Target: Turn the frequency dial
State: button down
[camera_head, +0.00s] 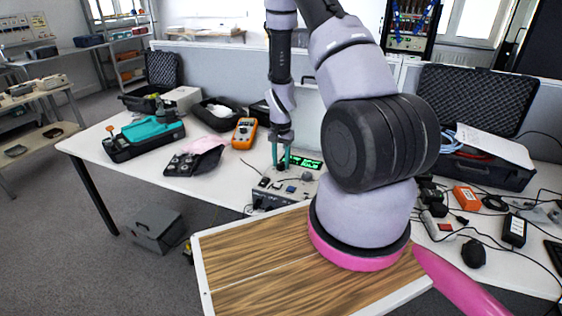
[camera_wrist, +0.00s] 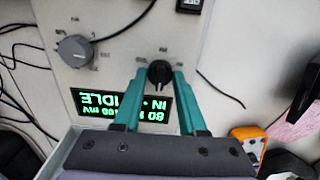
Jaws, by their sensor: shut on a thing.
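The calibration device (camera_head: 262,195) is a grey panel box on the table, with a green-lit display (camera_head: 305,163). In the wrist view its display (camera_wrist: 120,106) appears upside down and reads "IDLE" and an mV value. My gripper (camera_head: 281,164) points down onto the panel. In the wrist view the teal fingers of my gripper (camera_wrist: 160,76) are closed on the sides of a small black dial (camera_wrist: 159,70). The small dial labels are too blurred to tell which is frequency.
A teal-and-black tool (camera_head: 148,136) lies further left. Cables and small boxes crowd the right side. An open black case (camera_head: 470,165) stands behind them.

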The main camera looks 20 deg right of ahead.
aim_at(281, 163)
jog(key=n, duration=1.1)
dwell(0.3)
jog(key=shift+n, duration=0.4)
jog(key=shift+c, duration=2.3)
grip_release()
jog(key=shift+r, duration=0.1)
notch_tip(281, 163, up, 11)
jog(key=shift+f, duration=0.2)
